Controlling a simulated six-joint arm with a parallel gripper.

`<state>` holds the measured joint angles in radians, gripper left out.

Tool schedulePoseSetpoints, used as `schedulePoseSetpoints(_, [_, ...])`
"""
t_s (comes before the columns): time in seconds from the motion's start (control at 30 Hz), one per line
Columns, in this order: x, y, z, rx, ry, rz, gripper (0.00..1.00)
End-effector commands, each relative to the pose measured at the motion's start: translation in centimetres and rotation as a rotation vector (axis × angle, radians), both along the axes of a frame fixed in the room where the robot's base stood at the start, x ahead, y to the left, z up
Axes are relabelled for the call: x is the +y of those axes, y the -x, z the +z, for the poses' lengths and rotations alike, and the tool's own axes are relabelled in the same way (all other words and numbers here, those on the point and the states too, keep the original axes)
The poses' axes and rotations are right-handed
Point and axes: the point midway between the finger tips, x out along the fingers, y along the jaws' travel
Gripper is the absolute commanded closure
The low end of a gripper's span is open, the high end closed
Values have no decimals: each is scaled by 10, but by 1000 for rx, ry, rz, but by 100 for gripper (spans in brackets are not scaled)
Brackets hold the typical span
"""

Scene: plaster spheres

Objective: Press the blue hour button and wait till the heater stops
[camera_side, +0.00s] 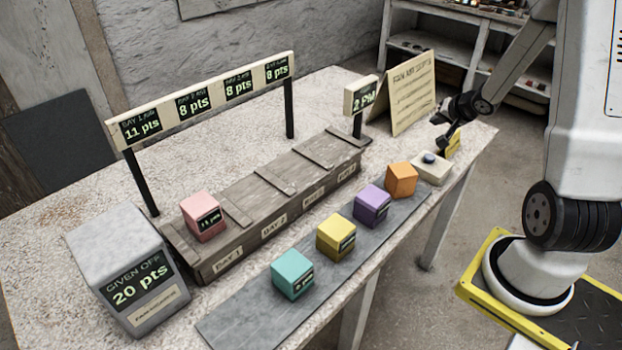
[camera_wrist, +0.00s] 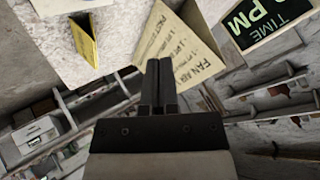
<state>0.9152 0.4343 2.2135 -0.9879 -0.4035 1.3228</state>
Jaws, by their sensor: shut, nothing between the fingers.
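The blue button (camera_side: 429,158) sits on a small cream box (camera_side: 432,172) at the right end of the table. My gripper (camera_side: 439,121) is above and behind that box, not touching the button. In the wrist view its two dark fingers (camera_wrist: 158,68) are shut together with nothing between them. The time display (camera_side: 362,99) reads 2 PM; part of it shows in the wrist view (camera_wrist: 262,18). A grey block (camera_side: 125,268) at the front left reads GIVEN OFF 20 pts. I cannot tell which thing is the heater.
A pink cube (camera_side: 203,216) sits on the Day 1 section of the wooden rack (camera_side: 262,198). Teal (camera_side: 293,273), yellow (camera_side: 336,237), purple (camera_side: 372,205) and orange (camera_side: 401,180) cubes stand on a grey strip. A paper sign (camera_side: 407,92) and yellow card (camera_side: 454,143) stand near my gripper.

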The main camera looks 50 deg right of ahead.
Motion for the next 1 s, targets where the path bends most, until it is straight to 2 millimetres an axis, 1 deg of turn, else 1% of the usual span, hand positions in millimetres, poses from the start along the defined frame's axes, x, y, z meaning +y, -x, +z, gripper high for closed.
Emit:
schedulePoseSetpoints(0.03, [-5,3,-1,-10,-11,-13,100])
schedulePoseSetpoints(0.1, [-9,5,-2,-21,-21,-24,100])
schedulePoseSetpoints(0.2, [-12,7,-2,-29,-29,-31,100])
schedulePoseSetpoints(0.67, [-12,7,-3,-30,-31,-31,100])
schedulePoseSetpoints(0.87, [-11,7,-11,-30,-33,-31,100])
schedulePoseSetpoints(1.0, [-11,7,-21,-29,-34,-32,100])
